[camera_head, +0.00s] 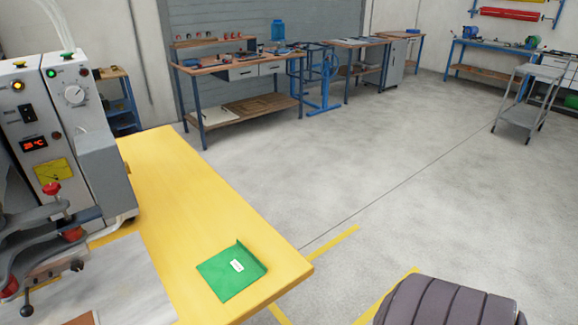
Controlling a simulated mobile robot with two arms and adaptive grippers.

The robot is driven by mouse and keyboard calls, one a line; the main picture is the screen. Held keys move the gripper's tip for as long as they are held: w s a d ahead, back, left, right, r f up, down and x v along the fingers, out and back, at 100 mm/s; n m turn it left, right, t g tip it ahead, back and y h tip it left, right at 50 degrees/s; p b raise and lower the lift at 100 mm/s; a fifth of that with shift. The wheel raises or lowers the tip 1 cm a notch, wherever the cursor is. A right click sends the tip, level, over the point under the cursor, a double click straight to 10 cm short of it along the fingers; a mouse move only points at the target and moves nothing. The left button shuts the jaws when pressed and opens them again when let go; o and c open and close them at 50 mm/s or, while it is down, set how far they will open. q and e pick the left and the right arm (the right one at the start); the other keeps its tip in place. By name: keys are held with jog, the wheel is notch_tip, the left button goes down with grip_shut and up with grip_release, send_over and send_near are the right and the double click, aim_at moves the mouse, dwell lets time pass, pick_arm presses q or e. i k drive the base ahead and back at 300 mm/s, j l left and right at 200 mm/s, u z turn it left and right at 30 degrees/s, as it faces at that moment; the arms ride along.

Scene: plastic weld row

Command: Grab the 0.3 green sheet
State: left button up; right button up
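One edge of the sheet is bent up on the right side. A small white label (237,265) sits on it, its print too small to read. Neither of my grippers shows in the head view.
A grey welding machine (60,130) with knobs, a red display and clamp levers stands at the left of the table. A grey plate (115,285) lies at the front left. A dark padded seat (450,303) is at the bottom right.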

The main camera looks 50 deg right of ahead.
aim_at(229, 273)
jog(key=z, duration=1.15)
